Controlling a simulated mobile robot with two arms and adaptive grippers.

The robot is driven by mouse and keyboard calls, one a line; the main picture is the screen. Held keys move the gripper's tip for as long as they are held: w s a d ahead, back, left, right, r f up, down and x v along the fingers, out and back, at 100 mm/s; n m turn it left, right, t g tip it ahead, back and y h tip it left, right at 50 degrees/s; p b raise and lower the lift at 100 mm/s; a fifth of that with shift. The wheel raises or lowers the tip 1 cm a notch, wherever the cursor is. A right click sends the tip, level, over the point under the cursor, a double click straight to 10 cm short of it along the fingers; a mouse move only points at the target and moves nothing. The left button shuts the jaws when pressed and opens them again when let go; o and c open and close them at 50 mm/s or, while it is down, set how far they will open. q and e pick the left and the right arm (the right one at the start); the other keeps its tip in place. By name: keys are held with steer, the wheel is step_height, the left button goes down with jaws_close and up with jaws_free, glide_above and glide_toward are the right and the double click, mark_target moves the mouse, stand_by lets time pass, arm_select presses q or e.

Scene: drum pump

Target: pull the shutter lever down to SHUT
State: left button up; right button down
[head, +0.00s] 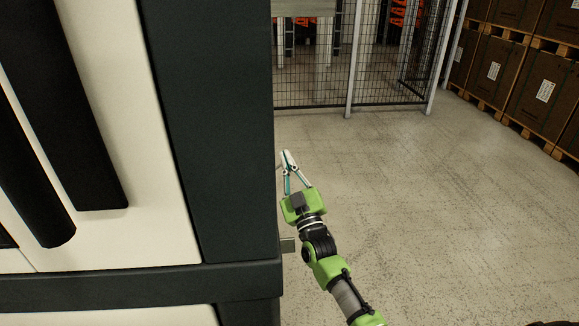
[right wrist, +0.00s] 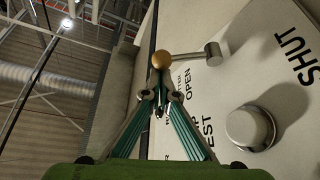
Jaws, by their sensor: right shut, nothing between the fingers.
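The shutter lever (right wrist: 190,57) shows in the right wrist view as a short metal arm with a brass ball at its end. It runs from a round pivot toward the left of the picture, beside the word OPEN. The word SHUT (right wrist: 295,52) is on the pale panel at the upper right. My right gripper (head: 287,155) is beside the dark cabinet's right edge in the head view. In the right wrist view its shut, empty fingertips (right wrist: 160,100) are just below the ball; I cannot tell whether they touch it. The lever is hidden in the head view. My left gripper is not in view.
A round metal knob (right wrist: 250,128) sticks out of the panel beside the lever. The large cabinet (head: 215,130) fills the left of the head view. A mesh fence (head: 390,60) and boxes on pallets (head: 495,70) stand behind. The floor (head: 440,210) at right is clear.

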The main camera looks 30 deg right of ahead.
steer(key=shift+f, duration=0.1)
stand_by(0.3)
steer(key=shift+d+m+h+b, duration=0.1)
steer(key=shift+m+h+b, duration=0.2)
steer(key=shift+m+h, duration=0.15)
steer(key=shift+s+d+f+m, duration=0.1)
steer(key=shift+d+f+m, duration=0.1)
steer(key=shift+m, duration=0.25)
step_height(320, 180, down, 8)
steer(key=d+m+g+h+b, duration=0.1)
steer(key=m+g+h+b, duration=0.1)
steer(key=m+h+b, duration=0.5)
steer(key=m, duration=0.3)
steer(key=shift+s+m, duration=0.25)
steer(key=shift+m, duration=0.05)
steer(key=shift+f, duration=0.2)
